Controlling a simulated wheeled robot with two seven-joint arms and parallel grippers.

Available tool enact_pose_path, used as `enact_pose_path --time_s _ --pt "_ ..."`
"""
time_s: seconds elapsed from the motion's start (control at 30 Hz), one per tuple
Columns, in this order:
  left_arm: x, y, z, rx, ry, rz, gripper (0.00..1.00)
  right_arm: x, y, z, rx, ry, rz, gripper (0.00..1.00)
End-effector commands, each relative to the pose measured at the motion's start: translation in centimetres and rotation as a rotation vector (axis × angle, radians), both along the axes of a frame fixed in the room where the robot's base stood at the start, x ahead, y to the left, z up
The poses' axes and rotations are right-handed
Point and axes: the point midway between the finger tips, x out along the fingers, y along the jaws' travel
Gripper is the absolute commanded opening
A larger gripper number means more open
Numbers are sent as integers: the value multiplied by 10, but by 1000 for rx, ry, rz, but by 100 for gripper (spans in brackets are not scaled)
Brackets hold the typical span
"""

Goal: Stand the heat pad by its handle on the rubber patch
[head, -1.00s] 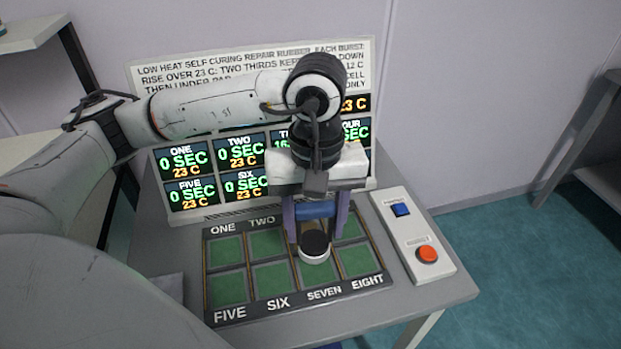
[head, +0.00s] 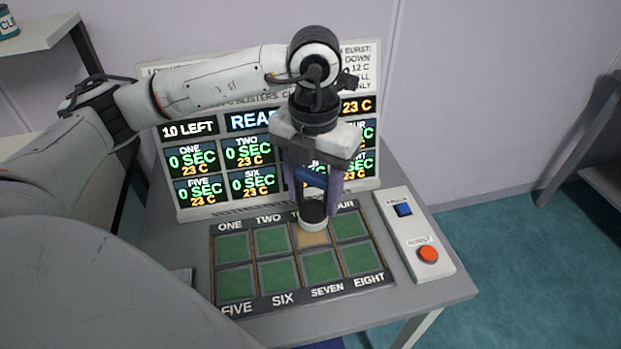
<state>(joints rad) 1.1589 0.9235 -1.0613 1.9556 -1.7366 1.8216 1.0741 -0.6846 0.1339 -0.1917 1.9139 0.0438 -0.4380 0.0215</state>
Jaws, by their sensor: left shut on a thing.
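My left gripper (head: 315,196) points down over the back row of the mat and is shut on the blue handle of the heat pad (head: 314,220). The pad is a round white piece with a dark top, held upright between the fingers. It is at the third back cell, whose front part shows as a tan square (head: 314,240). I cannot tell whether the pad touches it. The other visible cells of the rubber patch mat (head: 283,304) are green. My right gripper is not in view.
Behind the mat stands a display board (head: 205,207) with lit readouts, partly hidden by my left arm. A control box (head: 416,236) with a blue button (head: 403,209) and a red button (head: 428,254) stands to the right. The table's (head: 430,292) front right corner is clear.

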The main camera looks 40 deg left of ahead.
Motion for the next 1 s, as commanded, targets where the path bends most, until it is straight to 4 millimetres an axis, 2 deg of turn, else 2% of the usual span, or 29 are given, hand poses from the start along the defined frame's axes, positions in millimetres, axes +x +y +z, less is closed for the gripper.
enact_pose_path --time_s 0.1,0.2,0.4,0.6,1.0 --pt "4 5 6 -2 -5 272 0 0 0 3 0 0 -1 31" --pt "6 8 7 -2 -5 460 0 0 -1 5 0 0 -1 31" --pt "9 12 9 -1 -5 689 0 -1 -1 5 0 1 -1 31" --pt "10 12 9 -1 -5 744 0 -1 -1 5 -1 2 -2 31" --pt "10 12 7 -3 -4 740 0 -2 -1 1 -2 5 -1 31"
